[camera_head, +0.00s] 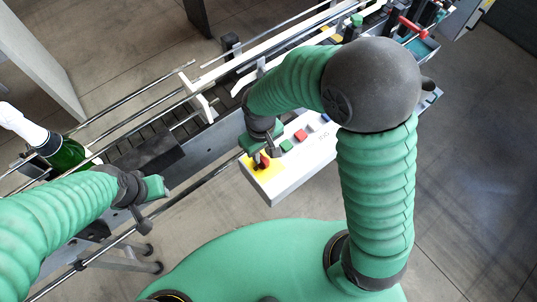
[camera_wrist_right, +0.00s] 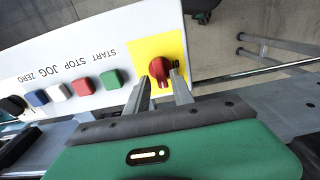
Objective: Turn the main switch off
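The main switch is a red rotary knob (camera_wrist_right: 160,70) on a yellow plate (camera_wrist_right: 144,47) at the end of a white control box (camera_head: 272,186). In the head view the red knob (camera_head: 263,162) shows just below my right gripper (camera_head: 259,153). In the right wrist view, the two fingers of my right gripper (camera_wrist_right: 159,92) are apart, with the knob's handle between their tips. I cannot tell whether they touch it. My left gripper (camera_head: 150,196) hangs at the left, away from the box; its fingers are not clear.
Green, red, white and blue buttons (camera_wrist_right: 82,87) line the box beside the switch. A conveyor (camera_head: 160,140) with metal rails runs diagonally behind. A green bottle with a white top (camera_head: 62,150) stands at the left. Bare floor lies at the right.

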